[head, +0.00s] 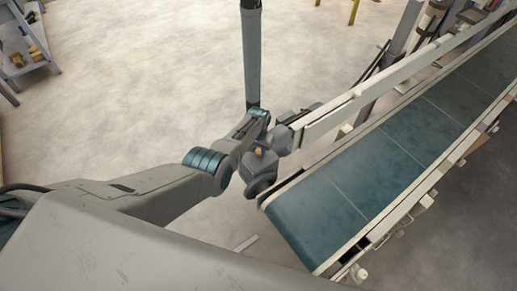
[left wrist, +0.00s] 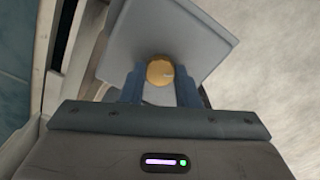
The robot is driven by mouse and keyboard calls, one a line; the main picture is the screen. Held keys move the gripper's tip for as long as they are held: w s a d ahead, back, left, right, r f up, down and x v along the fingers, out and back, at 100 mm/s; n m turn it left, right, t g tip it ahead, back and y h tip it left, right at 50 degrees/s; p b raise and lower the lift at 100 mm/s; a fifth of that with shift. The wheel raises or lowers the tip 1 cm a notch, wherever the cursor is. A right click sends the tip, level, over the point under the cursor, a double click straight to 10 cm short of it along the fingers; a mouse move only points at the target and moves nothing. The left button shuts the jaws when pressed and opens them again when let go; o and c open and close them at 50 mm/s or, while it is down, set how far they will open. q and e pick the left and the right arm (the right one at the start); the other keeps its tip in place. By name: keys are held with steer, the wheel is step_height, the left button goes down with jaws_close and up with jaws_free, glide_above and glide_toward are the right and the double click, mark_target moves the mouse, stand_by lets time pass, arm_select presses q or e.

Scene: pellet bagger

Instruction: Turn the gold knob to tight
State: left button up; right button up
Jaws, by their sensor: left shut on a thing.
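The gold knob (left wrist: 160,71) shows in the left wrist view as a round gold face in front of a flat grey plate (left wrist: 190,35). My left gripper (left wrist: 160,84) is shut on it, with one blue finger against each side. In the head view my left gripper (head: 293,119) is at the near end of the conveyor's white side rail. How far the knob is turned cannot be told. My right gripper is not in view.
The conveyor's teal belt (head: 345,185) runs from beside my left gripper to the upper right, between white rails (head: 375,88). A dark upright post (head: 252,55) stands behind my wrist. A grey shelf (head: 22,45) is at the far left. The floor between is clear.

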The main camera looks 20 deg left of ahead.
mark_target(259, 152)
arm_select(q)
steer(key=m, duration=0.5)
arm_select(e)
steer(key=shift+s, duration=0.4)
arm_select(q)
steer(key=shift+m, duration=0.3)
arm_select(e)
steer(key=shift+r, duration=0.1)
arm_select(q)
steer(key=o, duration=1)
steer(key=shift+c, duration=0.2)
step_height(259, 152, up, 11)
steer(key=p, duration=0.4)
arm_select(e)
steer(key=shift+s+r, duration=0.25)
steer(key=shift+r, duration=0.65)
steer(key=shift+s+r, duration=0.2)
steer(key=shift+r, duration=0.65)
arm_select(q)
steer(key=shift+f, duration=0.15)
